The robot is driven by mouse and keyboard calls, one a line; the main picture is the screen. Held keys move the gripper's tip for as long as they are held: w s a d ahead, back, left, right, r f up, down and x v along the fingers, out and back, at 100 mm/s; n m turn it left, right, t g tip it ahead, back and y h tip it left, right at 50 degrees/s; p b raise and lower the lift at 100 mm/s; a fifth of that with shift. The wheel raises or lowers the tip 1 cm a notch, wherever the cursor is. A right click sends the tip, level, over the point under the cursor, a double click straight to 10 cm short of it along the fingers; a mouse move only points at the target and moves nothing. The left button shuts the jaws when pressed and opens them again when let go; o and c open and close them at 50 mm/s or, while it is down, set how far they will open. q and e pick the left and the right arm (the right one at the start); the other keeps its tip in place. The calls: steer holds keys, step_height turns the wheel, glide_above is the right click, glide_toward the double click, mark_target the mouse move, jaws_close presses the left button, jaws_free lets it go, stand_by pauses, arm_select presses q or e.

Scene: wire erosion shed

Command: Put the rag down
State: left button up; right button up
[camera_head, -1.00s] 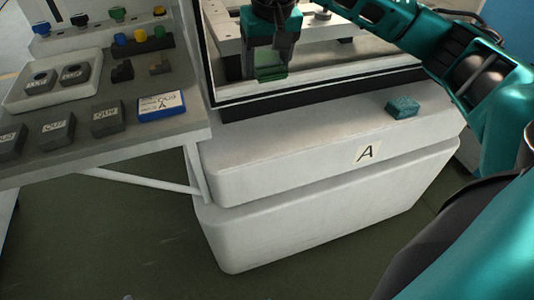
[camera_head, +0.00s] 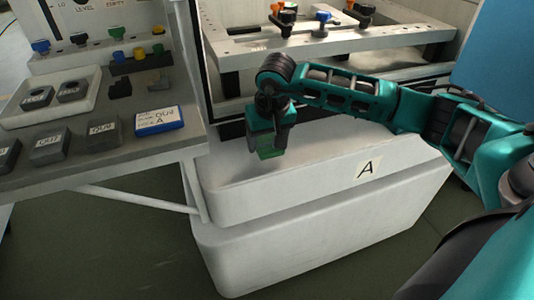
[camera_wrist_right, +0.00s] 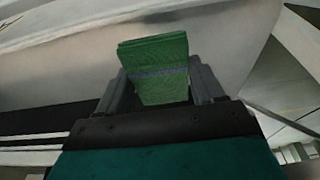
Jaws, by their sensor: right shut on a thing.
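The rag is a folded green cloth (camera_head: 268,150) with a grey band across it. My right gripper (camera_head: 270,136) is shut on it, over the left part of the white ledge marked A (camera_head: 310,183). In the right wrist view the rag (camera_wrist_right: 158,60) stands out between the two fingers, with a pale surface beyond it. I cannot tell whether the rag touches the ledge. My left gripper is not in view.
A grey bench (camera_head: 90,172) at left holds dark labelled blocks, a white tray (camera_head: 50,112) and a blue-edged card (camera_head: 158,121). Behind my arm is an open machine with a metal frame (camera_head: 330,45). The ledge front is clear.

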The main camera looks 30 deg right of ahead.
mark_target(267, 164)
step_height(267, 164, down, 4)
steer(key=shift+f+b, duration=0.2)
steer(key=shift+b, duration=0.1)
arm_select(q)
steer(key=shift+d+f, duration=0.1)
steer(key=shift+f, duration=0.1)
arm_select(e)
steer(key=shift+f, duration=0.2)
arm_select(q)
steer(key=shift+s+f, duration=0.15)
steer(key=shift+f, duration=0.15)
arm_select(e)
steer(key=o, duration=0.9)
steer(key=shift+r, duration=0.1)
steer(key=shift+o, duration=0.2)
steer(key=shift+r, duration=0.6)
steer(key=p+v, duration=0.1)
steer(key=v, duration=0.9)
steer(key=shift+s+r+p, duration=0.15)
steer(key=shift+r+p, duration=0.15)
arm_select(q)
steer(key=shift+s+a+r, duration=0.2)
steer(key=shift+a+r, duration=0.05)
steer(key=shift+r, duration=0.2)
arm_select(e)
steer(key=shift+s+a+r, duration=0.1)
steer(key=shift+r, duration=0.15)
